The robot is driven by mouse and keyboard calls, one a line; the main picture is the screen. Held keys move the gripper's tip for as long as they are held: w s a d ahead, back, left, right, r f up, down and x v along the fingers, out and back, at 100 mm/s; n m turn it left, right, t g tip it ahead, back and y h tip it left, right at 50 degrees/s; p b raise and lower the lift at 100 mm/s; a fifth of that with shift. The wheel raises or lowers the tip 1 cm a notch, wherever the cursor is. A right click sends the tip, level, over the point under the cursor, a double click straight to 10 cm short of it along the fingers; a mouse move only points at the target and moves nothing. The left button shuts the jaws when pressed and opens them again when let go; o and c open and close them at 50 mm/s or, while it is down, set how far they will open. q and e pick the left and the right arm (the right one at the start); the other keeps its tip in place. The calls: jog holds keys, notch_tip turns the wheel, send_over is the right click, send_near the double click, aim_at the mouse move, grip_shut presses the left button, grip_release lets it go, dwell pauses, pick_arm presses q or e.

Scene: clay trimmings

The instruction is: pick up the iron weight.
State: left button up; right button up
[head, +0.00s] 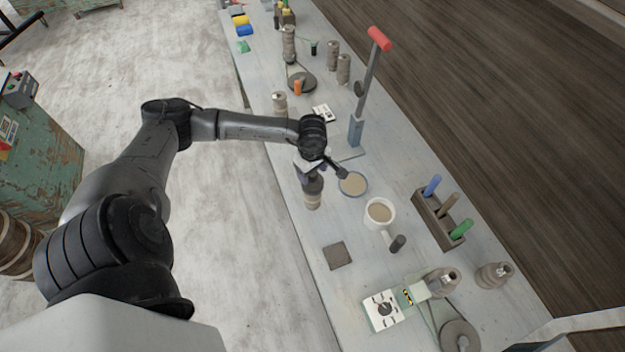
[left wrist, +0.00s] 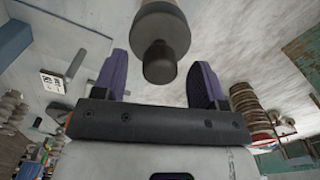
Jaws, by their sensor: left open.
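A grey-brown cylindrical weight (head: 313,201) with a narrower dark knob stands near the left edge of the long table, and I take it for the iron weight. In the left wrist view the weight (left wrist: 160,30) shows at the top middle, its dark knob pointing toward my gripper. My left gripper (head: 312,184) is just above it in the head view and hides its top. In the left wrist view the purple fingers of the left gripper (left wrist: 160,82) are apart, one on each side of the knob, with gaps visible. My right gripper is not in view.
A round tan-filled dish (head: 353,184), a cup (head: 379,213) and a red-handled lever press (head: 367,85) stand close to the right of my left gripper. A brown square (head: 337,256) lies nearby. Similar grey pieces (head: 495,275) stand farther along the table (head: 300,230).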

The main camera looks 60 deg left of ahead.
pick_arm(q)
jog(key=shift+f, duration=1.15)
grip_shut()
jog(key=shift+r, duration=0.15)
